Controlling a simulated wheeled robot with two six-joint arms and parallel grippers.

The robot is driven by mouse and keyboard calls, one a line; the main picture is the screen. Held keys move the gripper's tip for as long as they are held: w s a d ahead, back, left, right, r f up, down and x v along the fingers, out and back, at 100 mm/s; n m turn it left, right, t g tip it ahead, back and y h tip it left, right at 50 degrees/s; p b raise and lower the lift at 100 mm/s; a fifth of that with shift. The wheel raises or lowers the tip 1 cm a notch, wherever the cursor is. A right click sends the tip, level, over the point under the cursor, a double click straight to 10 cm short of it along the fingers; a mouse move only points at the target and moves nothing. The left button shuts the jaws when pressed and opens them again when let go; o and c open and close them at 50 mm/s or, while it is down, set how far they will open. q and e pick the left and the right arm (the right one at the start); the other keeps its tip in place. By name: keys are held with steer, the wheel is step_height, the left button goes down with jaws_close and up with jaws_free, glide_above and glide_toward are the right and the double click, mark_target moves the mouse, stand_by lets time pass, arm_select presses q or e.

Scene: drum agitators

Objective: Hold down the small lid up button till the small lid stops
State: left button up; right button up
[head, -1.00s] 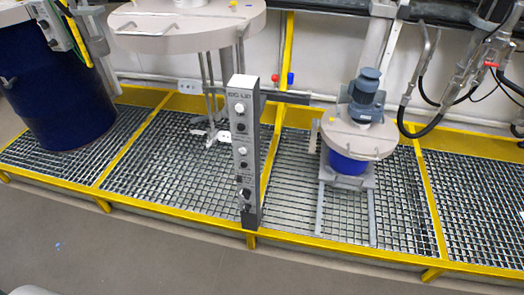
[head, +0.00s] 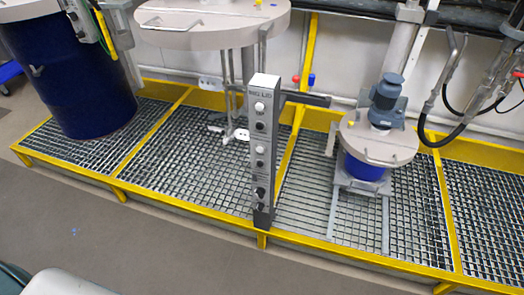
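A narrow grey control post (head: 262,150) stands at the front edge of the grating, with "BIG LID" lettering near its top. A white button (head: 260,107) and a black one (head: 260,126) are below that lettering. More white and dark controls run down the post; their labels are too small to read. The small lid (head: 378,138), round and beige with a blue-grey motor (head: 386,98) on top, is at or just over the small blue drum (head: 364,168); I cannot tell whether they touch. Neither of my grippers is in view.
A large beige lid (head: 205,32) with stirrer rods hangs behind the post. A big dark blue drum (head: 72,85) stands at left. Yellow rails (head: 180,228) edge the grating. The grey floor (head: 150,260) in front is mostly clear.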

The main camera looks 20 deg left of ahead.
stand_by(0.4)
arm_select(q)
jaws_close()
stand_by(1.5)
